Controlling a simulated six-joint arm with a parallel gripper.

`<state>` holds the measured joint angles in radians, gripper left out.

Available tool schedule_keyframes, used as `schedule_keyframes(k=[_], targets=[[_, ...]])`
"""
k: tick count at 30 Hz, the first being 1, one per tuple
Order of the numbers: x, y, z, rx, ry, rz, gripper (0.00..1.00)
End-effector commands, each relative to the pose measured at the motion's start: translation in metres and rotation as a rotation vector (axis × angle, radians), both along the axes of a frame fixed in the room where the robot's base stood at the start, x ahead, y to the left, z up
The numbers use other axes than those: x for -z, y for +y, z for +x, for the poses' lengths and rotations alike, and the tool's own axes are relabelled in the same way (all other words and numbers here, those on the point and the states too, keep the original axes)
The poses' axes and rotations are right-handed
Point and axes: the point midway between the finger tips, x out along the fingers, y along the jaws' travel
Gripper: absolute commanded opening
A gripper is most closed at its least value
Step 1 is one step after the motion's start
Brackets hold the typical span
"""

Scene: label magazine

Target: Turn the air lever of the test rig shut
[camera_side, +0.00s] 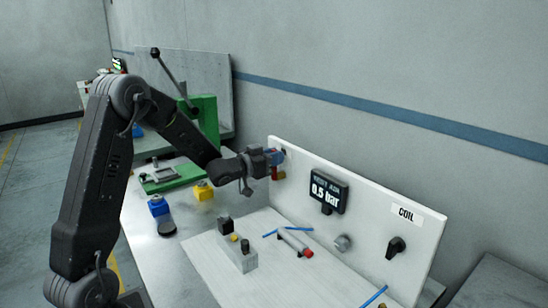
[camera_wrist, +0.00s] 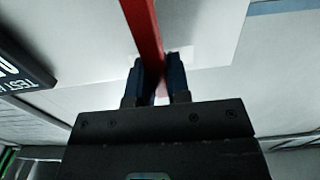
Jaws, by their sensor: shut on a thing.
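The air lever is a red bar. In the wrist view the red lever (camera_wrist: 146,32) runs from the top edge down between the two dark blue fingertips. My gripper (camera_wrist: 160,80) is shut on it. In the side view my gripper (camera_side: 274,157) is at the upper left of the test rig's white panel (camera_side: 370,190), and a small red part of the lever (camera_side: 274,173) shows just below the fingers. The lever's pivot is mostly hidden by the gripper. A dark display (camera_side: 328,191) on the panel reads 0.5 bar.
A black knob (camera_side: 396,247) sits under the COIL label (camera_side: 405,213). A grey round fitting (camera_side: 343,243), a cylinder with a red end (camera_side: 295,242) and blue tubes are lower on the rig.

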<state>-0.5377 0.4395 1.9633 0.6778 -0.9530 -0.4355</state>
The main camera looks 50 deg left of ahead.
Motion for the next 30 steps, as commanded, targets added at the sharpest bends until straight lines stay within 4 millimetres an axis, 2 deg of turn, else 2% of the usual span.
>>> schedule_keyframes(k=[17,23,30], targets=[[0.000,-0.003,0.000,0.000,0.000,0.046,0.00],[0.000,-0.011,0.000,0.002,-0.001,0.161,0.00],[0.004,-0.026,0.000,0.002,-0.001,0.373,0.00]])
